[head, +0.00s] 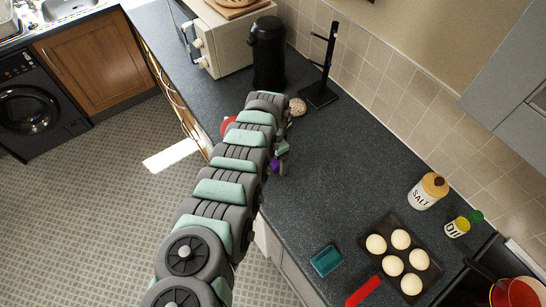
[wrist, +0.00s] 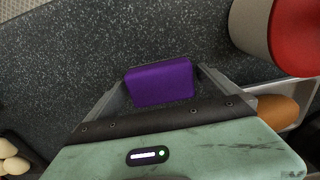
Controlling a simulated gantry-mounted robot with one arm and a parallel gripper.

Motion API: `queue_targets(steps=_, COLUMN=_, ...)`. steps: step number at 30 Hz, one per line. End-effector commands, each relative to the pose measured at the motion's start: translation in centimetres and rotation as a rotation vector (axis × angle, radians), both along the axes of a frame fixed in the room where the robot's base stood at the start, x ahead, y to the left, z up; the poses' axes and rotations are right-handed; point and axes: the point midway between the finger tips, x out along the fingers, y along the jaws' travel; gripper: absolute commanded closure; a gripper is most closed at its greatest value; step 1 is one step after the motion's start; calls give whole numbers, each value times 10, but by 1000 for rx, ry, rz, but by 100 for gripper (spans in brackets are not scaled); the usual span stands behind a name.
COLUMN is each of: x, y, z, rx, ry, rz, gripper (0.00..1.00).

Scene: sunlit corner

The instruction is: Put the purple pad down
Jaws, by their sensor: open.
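The purple pad (wrist: 160,82) is between the two fingers of my gripper (wrist: 163,88) in the wrist view, over the dark speckled counter. The fingers are open, one on each side of it. I cannot tell whether the pad's underside touches the counter. In the head view only a small bit of the purple pad (head: 275,166) shows beside my gripper (head: 281,160), near the counter's front edge; my arm hides much of that area.
The counter (head: 330,190) is clear right of my gripper. A teal block (head: 326,260), a red item (head: 363,291), a bun tray (head: 378,226) and a salt jar (head: 427,192) stand right. A black flask (head: 268,55) and black stand (head: 320,95) are behind. A red-topped cylinder (wrist: 295,30) is close by.

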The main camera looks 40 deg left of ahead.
Motion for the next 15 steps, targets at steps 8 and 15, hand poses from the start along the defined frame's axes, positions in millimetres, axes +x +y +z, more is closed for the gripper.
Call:
queue_targets(steps=8, x=1, y=2, z=28, rx=2, ry=-4, rz=1, gripper=0)
queue_targets(steps=15, x=0, y=1, z=61, rx=2, ry=1, rz=-1, gripper=0)
